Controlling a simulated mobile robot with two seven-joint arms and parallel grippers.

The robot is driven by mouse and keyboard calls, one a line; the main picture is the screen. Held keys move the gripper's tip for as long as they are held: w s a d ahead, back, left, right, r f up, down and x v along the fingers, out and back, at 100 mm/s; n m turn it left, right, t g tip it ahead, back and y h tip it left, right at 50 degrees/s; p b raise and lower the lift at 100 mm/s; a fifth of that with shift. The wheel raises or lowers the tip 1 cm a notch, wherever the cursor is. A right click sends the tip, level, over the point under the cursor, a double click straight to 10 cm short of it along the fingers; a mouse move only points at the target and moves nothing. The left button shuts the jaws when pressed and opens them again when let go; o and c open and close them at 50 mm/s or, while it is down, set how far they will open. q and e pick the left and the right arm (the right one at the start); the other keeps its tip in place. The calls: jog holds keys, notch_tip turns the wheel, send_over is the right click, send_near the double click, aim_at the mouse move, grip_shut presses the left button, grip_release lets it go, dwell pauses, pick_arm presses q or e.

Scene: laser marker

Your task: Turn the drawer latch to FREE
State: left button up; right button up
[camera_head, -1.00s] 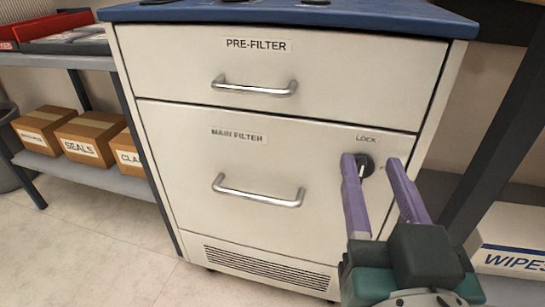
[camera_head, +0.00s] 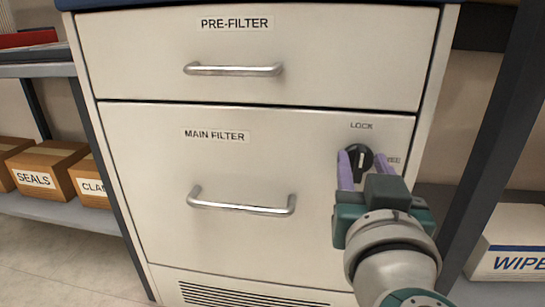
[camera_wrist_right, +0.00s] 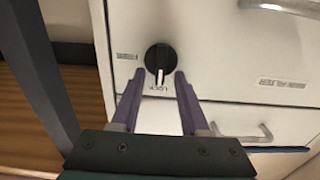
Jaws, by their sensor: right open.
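The drawer latch is a round black knob (camera_head: 355,154) with a white pointer, on the MAIN FILTER drawer front (camera_head: 240,170) at its upper right. The pointer stands at the LOCK label (camera_head: 361,126). A second label (camera_head: 393,160) right of the knob is partly hidden. My right gripper (camera_head: 363,157) is open, its purple fingers pointing at the knob. In the right wrist view the knob (camera_wrist_right: 159,58) lies just beyond and between the fingertips (camera_wrist_right: 156,76), with nothing held; contact cannot be told. My left gripper is not in view.
The PRE-FILTER drawer (camera_head: 330,65) above and the main drawer look shut; a bar handle (camera_head: 243,209) lies left of my gripper. A dark shelf post (camera_head: 490,140) and a WIPES box (camera_head: 510,245) stand at the right. Labelled cartons (camera_head: 50,172) sit on the left shelf.

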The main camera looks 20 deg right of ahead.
jog(key=shift+w+d, duration=0.1)
jog(key=shift+c, duration=0.3)
grip_shut()
